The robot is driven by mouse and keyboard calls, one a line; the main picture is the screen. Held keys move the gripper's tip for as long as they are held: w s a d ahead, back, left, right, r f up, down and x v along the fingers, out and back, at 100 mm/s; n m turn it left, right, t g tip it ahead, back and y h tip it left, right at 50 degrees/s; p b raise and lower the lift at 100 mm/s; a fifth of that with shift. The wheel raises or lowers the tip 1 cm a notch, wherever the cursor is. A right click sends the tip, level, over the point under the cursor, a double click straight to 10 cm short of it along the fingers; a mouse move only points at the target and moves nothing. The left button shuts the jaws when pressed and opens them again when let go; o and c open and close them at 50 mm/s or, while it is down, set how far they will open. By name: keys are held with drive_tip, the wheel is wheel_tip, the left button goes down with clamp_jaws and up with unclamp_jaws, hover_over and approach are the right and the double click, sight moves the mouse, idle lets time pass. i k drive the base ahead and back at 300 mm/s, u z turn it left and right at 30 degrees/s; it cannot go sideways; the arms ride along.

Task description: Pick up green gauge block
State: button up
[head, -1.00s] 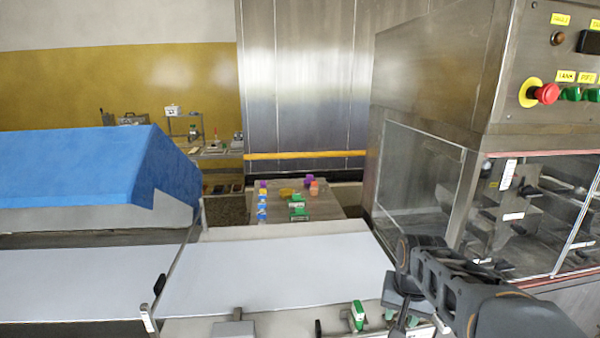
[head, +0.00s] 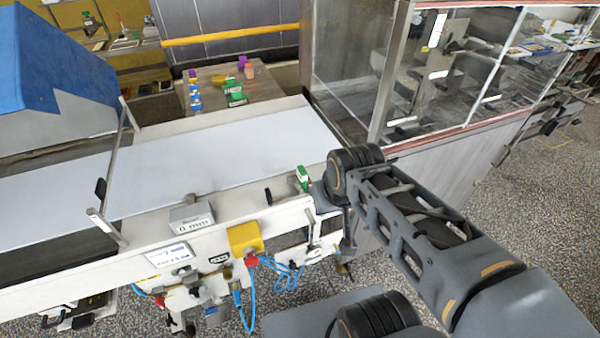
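A small green block with a white face (head: 302,178) stands on the near edge of the white conveyor, just left of my arm's wrist. It looks like the green gauge block, but its markings are too small to read. Other green and white items (head: 235,94) lie on the far table. My gripper (head: 343,262) hangs below the wrist at the conveyor's front side, to the right of and below the block, apart from it. Its fingers are small and partly hidden by the arm, so their opening is unclear.
The white conveyor belt (head: 220,160) is clear. A grey box with a display (head: 191,216) sits on its front edge, with a yellow box (head: 245,237) and blue cables below. A clear-panelled machine (head: 350,70) stands right. Small coloured items stand on the far table (head: 270,88).

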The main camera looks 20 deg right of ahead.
sight(302, 178)
drive_tip(key=z, duration=0.7)
drive_tip(key=k, duration=1)
drive_tip(key=u, duration=1.15)
drive_tip(key=i, duration=0.5)
drive_tip(key=u, duration=0.05)
